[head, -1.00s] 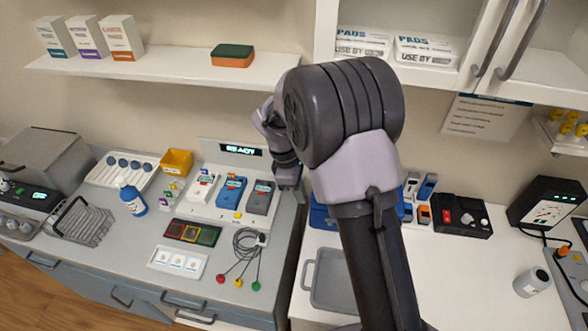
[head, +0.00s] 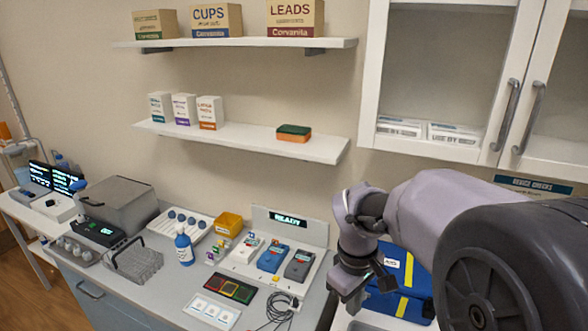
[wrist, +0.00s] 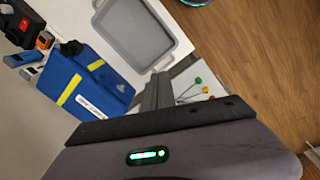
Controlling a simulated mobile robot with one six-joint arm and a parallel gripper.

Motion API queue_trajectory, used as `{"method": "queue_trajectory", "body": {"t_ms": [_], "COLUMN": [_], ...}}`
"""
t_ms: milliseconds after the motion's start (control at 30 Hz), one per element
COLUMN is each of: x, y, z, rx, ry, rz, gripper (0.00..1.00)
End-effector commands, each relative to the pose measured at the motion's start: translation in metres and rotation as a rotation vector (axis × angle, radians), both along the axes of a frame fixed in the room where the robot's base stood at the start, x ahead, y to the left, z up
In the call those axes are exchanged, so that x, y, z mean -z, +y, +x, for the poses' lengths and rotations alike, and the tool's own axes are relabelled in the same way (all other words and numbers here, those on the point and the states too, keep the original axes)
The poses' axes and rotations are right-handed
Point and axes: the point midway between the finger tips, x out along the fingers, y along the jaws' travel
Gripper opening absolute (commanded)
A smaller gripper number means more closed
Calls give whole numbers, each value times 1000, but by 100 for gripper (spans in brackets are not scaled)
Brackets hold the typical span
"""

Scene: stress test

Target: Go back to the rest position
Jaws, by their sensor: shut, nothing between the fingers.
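My gripper (head: 347,292) hangs at the end of my raised arm, right of the middle in the head view. It points down over the counter, right of the READY tester, and is shut and empty. The wrist view also shows my gripper (wrist: 157,92), with nothing between its fingers. A blue bag (head: 400,285) with yellow stripes is partly hidden behind my arm in the head view. The bag also shows left of the gripper in the wrist view (wrist: 88,85).
A grey tray (wrist: 135,35) lies beside the bag. The tester (head: 290,228) with several devices stands left of my gripper. Two shelves (head: 235,43) and a white cabinet (head: 375,60) are on the wall above. A wooden floor (wrist: 260,60) lies past the counter edge.

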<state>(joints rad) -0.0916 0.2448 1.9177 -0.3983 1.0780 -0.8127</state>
Motion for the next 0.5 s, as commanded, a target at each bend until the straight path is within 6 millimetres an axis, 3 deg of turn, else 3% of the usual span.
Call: {"method": "queue_trajectory", "body": {"t_ms": [167, 233, 400, 500], "x": [-24, -29, -19, -11], "y": [3, 5, 16, 20], "z": [-55, -86, -161, -183], "rx": [296, 451, 830, 955], "ry": [-135, -198, -320, -348], "rz": [120, 194, 413, 495], "gripper": [0, 0, 0, 0]}}
